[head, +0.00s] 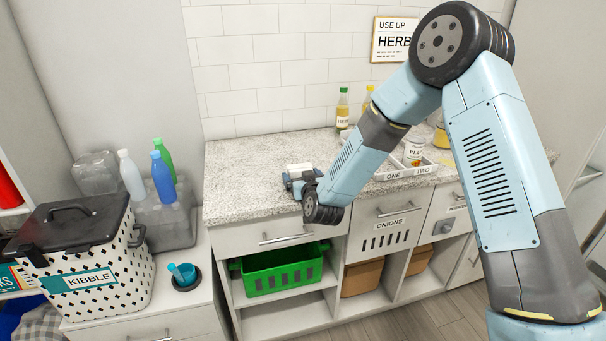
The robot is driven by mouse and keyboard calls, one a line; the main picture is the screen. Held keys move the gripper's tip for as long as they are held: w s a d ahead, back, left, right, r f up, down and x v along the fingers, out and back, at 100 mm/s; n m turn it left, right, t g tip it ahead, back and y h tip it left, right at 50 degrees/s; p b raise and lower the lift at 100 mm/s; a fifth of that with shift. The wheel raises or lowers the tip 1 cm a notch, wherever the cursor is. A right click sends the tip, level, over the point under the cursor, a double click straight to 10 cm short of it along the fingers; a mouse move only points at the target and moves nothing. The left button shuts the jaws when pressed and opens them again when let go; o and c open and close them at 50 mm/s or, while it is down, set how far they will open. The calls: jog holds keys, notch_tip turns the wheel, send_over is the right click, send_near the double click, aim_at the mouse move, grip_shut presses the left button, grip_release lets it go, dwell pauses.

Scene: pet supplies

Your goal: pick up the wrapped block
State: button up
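A small pale block (299,167), likely the wrapped block, shows at the front part of the speckled counter (250,165). My gripper (302,177) is right at it, low over the counter near its front edge. My gripper and wrist cover the near side of the block. The fingertips are too small and hidden to tell whether they are open or shut, or whether they touch the block.
A tray (405,173) marked ONE and TWO, with a labelled jar (413,153), stands right of my forearm. Bottles (342,108) stand at the back. A green basket (283,271) sits below the counter. The counter's left part is clear.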

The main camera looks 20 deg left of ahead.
jog(key=c, duration=0.7)
jog(key=shift+c, duration=0.6)
jog(key=shift+r, duration=0.1)
